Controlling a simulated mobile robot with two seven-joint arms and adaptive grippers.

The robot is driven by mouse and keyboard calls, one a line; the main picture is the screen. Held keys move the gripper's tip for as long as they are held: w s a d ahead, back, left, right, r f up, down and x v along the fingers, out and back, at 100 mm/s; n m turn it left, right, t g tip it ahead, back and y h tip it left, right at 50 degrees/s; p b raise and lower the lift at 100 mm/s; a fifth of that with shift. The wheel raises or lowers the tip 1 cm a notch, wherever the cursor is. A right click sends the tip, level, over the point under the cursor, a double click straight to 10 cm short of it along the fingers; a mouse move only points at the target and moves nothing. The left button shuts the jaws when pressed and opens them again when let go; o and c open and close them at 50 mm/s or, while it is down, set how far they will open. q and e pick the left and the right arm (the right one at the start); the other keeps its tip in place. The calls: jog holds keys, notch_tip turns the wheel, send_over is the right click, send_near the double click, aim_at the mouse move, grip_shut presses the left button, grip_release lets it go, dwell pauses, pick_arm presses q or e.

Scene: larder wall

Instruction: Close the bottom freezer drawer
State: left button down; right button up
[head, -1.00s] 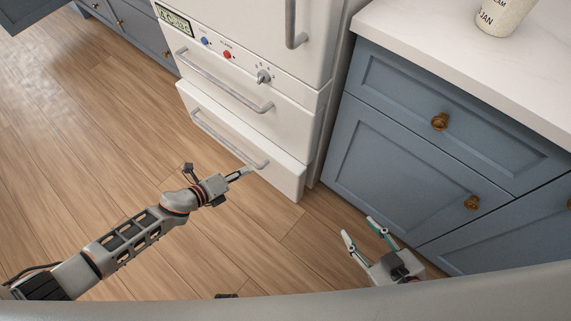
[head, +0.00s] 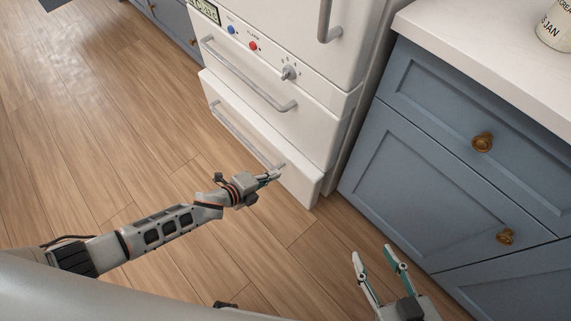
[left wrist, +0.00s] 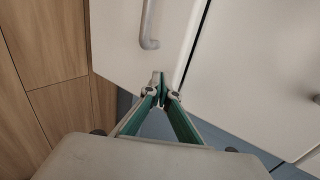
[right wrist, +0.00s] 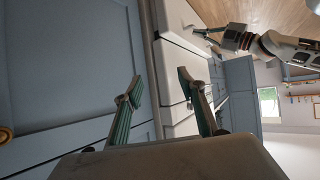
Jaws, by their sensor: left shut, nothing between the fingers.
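The bottom freezer drawer (head: 262,162) is the lowest white drawer of the fridge-freezer. Its front stands out a little past the drawer above, so it is partly open. Its long grey bar handle (head: 240,134) runs along the front. My left gripper (head: 277,176) is shut and empty, its tips at the drawer front by the right end of the handle. In the left wrist view the tips (left wrist: 159,80) are just below the handle's end (left wrist: 149,42); I cannot tell whether they touch the front. My right gripper (head: 377,255) is open and empty, above the floor before the blue cabinets.
The upper freezer drawer (head: 255,98), with its handle, is directly above and looks shut. Blue cabinets (head: 420,175) with brass knobs and a white worktop (head: 490,60) stand close on the right. The wooden floor (head: 110,130) to the left is clear.

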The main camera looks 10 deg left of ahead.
aim_at(296, 157)
pick_arm(q)
jog(key=w+d, duration=0.3)
jog(key=shift+w+f+b, duration=0.3)
jog(key=shift+w+b, duration=0.05)
jog(key=shift+b, duration=0.05)
jog(key=shift+w, duration=0.1)
pick_arm(e)
jog(key=shift+w+a+r+m+t+y, duration=0.15)
jog(key=shift+w+a+r, duration=0.2)
jog(key=shift+r, duration=0.15)
jog(key=shift+w+a+r+m+t+y, duration=0.15)
jog(key=shift+w+a+r, duration=0.15)
jog(key=shift+r, duration=0.2)
pick_arm(q)
jog(key=shift+r, duration=0.1)
pick_arm(e)
jog(key=shift+d+f, duration=0.1)
pick_arm(q)
jog(key=shift+w+d, duration=0.15)
jog(key=w+d, duration=0.2)
jog(key=w, duration=0.1)
jog(key=shift+d, duration=0.2)
jog(key=shift+w+d, duration=0.2)
jog(key=shift+w+r, duration=0.1)
jog(key=shift+w, duration=0.05)
pick_arm(e)
jog(key=shift+s, duration=0.1)
